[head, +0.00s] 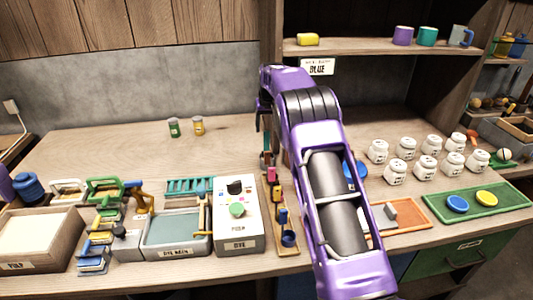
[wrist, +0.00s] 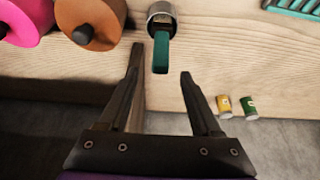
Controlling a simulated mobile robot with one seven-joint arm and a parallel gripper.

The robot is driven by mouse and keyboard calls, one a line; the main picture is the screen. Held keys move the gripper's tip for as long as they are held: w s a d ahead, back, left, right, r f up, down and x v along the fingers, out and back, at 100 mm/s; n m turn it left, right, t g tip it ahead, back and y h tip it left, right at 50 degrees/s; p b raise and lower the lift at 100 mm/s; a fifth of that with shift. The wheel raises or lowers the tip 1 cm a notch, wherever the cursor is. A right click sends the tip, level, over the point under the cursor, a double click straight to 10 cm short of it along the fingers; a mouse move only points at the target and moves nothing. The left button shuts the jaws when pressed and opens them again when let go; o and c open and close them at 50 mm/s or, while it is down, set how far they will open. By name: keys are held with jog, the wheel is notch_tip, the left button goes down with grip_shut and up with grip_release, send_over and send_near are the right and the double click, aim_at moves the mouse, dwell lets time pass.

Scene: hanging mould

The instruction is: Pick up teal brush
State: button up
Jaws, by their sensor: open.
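The teal brush (wrist: 161,55) shows in the wrist view as a flat teal handle sticking out of a small metal cup (wrist: 161,18). The part inside the cup is hidden. My gripper (wrist: 162,60) is open, with one black finger on each side of the handle's free end. The handle lies between the fingertips in the picture; I cannot tell the exact depth, and nothing is gripped. In the head view my purple arm covers the middle of the table, and I cannot clearly make out the brush or the fingers there.
A pink roll (wrist: 25,20) and a brown roll (wrist: 90,22) lie left of the cup in the wrist view. White jars (head: 398,172) stand right of my arm; a shelf (head: 370,47) is above.

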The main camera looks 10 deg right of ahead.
aim_at(267, 132)
jog(key=x, duration=0.5)
jog(key=shift+s+f, duration=0.15)
jog(key=shift+s, duration=0.25)
grip_shut()
